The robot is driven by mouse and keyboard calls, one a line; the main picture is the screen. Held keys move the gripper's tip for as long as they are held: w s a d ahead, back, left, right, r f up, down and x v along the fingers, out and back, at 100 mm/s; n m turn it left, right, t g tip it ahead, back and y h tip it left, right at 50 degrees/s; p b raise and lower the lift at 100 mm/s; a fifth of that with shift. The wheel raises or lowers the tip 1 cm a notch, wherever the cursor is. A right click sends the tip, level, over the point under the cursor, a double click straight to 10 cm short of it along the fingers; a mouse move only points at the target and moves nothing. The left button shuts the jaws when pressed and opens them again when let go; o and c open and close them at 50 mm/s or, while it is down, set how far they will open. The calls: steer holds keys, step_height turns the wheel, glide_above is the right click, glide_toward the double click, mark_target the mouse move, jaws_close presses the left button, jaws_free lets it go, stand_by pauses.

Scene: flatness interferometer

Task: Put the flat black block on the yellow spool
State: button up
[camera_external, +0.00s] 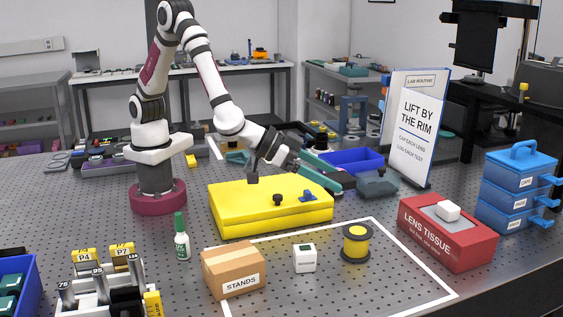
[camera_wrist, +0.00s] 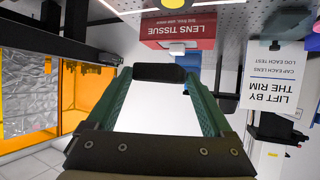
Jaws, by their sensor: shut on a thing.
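The yellow spool (camera_external: 356,243) stands upright on the perforated table, inside the white outline, with dark flanges above and below its yellow core. Part of it seems to show at the top edge of the wrist view (camera_wrist: 172,3). In the external view the block is hard to tell from the dark fingertips.
A yellow case (camera_external: 270,216) lies left of the spool. A white cube device (camera_external: 304,258) and a cardboard box (camera_external: 233,272) stand left of it. A red lens tissue box (camera_external: 446,240) is on the right, below an upright sign (camera_external: 414,120). Bare table surrounds the spool.

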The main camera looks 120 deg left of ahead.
mark_target(369, 231)
steer(key=s+d, duration=0.1)
steer(key=d, duration=0.5)
steer(key=shift+f, duration=0.4)
steer(key=w+a+f, duration=0.1)
steer(key=a+f, duration=0.1)
steer(key=a, duration=0.1)
steer(key=w+a+f, duration=0.2)
steer(key=a, duration=0.1)
steer(key=w+a+f, duration=0.2)
steer(key=a, duration=0.1)
steer(key=shift+w+f, duration=0.15)
steer(key=shift+w+a+f, duration=0.15)
steer(key=shift+f, duration=2)
steer(key=shift+f, duration=0.1)
